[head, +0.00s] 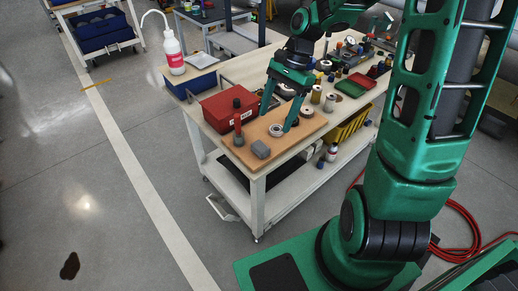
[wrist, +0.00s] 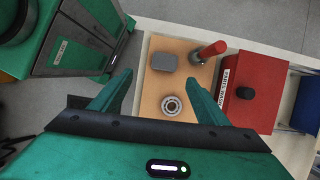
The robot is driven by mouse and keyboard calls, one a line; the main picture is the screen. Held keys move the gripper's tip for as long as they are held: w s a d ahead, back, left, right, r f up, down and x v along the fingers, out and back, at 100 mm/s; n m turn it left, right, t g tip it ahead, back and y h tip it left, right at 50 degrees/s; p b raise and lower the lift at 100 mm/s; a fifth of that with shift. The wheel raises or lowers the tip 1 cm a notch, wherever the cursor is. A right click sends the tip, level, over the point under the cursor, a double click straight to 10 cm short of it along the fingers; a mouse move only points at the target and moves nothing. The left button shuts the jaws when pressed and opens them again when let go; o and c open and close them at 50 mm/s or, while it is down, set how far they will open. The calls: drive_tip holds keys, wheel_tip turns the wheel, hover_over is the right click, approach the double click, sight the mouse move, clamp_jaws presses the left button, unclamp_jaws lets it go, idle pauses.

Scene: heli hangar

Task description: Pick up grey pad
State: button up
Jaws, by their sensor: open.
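The grey pad (head: 260,149) is a small dark grey block lying on a tan board (head: 285,131) at the near corner of the workbench. In the wrist view the grey pad (wrist: 164,63) lies on the board beyond my fingertips, a little left of the red-handled tool. My gripper (head: 280,118) is above the board, pointing down, behind and to the right of the pad. In the wrist view my gripper (wrist: 162,88) has its two green fingers wide apart with nothing between them. A round metal ring (wrist: 172,106) lies on the board below, close to the fingers.
A red-handled tool (head: 238,122) stands beside the pad, and a red box (head: 222,108) is behind it. A white bottle (head: 173,54) stands at the bench's left end. The floor left of the bench is mostly clear.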

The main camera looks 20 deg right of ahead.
hover_over(261, 146)
drive_tip(key=d, duration=0.2)
drive_tip(key=f, duration=0.5)
drive_tip(key=shift+w+f, duration=0.3)
drive_tip(key=shift+f, duration=0.1)
drive_tip(key=x, duration=0.5)
drive_tip(key=shift+w+d, duration=0.1)
drive_tip(key=shift+w, duration=0.05)
drive_tip(key=c, duration=1.2)
drive_tip(key=shift+r, duration=0.2)
